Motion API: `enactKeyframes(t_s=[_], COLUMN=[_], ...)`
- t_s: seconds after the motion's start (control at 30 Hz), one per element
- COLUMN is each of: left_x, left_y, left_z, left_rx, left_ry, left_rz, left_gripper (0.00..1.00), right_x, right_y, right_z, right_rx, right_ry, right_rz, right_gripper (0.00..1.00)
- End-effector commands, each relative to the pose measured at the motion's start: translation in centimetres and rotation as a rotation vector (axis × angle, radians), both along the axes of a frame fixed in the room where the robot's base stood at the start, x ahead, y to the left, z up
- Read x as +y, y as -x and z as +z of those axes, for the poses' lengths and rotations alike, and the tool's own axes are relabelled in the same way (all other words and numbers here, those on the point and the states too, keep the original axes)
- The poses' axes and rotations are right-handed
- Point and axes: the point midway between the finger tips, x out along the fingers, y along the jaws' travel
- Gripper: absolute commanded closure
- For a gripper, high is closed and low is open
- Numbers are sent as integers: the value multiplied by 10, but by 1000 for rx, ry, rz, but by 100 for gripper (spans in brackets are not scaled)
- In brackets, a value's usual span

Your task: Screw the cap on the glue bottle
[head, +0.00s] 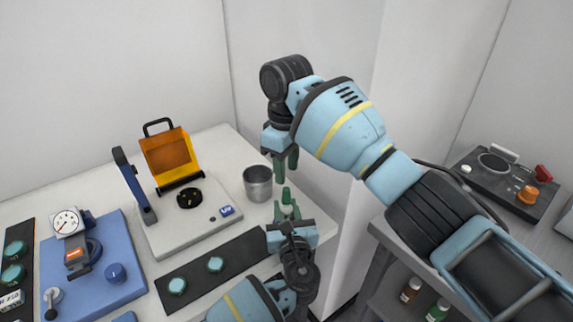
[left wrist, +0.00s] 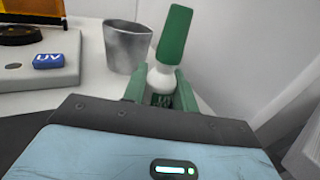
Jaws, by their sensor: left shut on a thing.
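The glue bottle (left wrist: 161,78) is white and rounded at the top; its lower part is hidden between my left fingers. A long green tapered cap (left wrist: 174,34) stands on top of it, leaning slightly right in the left wrist view; I cannot tell how tightly it sits. The cap also shows in the head view (head: 286,195). My left gripper (head: 287,212) is shut on the bottle and holds it near the table's right edge; its green fingers show in the left wrist view (left wrist: 160,95). My right gripper (head: 286,163) points down above the cap, apart from it, fingers apart and empty.
A grey metal cup (head: 258,184) stands close left of the grippers. Left of it is a pale base (head: 188,222) with an orange box and a UV block (head: 226,211). A dark strip (head: 205,270) lies in front. A side bench with a dark control panel (head: 497,185) is at right.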

Motion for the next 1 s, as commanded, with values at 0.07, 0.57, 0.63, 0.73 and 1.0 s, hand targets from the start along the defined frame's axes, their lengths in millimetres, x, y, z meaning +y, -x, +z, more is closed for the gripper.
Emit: enactKeyframes(t_s=[0.07,0.57,0.63,0.73,1.0], left_x=[0,0,0,0,0], left_y=[0,0,0,0,0], left_z=[0,0,0,0,0], left_rx=[1,1,1,1,1], left_ry=[0,0,0,0,0], left_rz=[0,0,0,0,0], left_gripper=[100,100,100,100,100], right_x=[0,0,0,0,0], right_y=[0,1,0,0,0], right_z=[-2,-62,-69,-76,-80], right_rx=[1,3,2,1,0], right_ry=[-1,1,1,0,0], right_rz=[-1,-3,-3,-3,-3], right_gripper=[62,62,62,62,62])
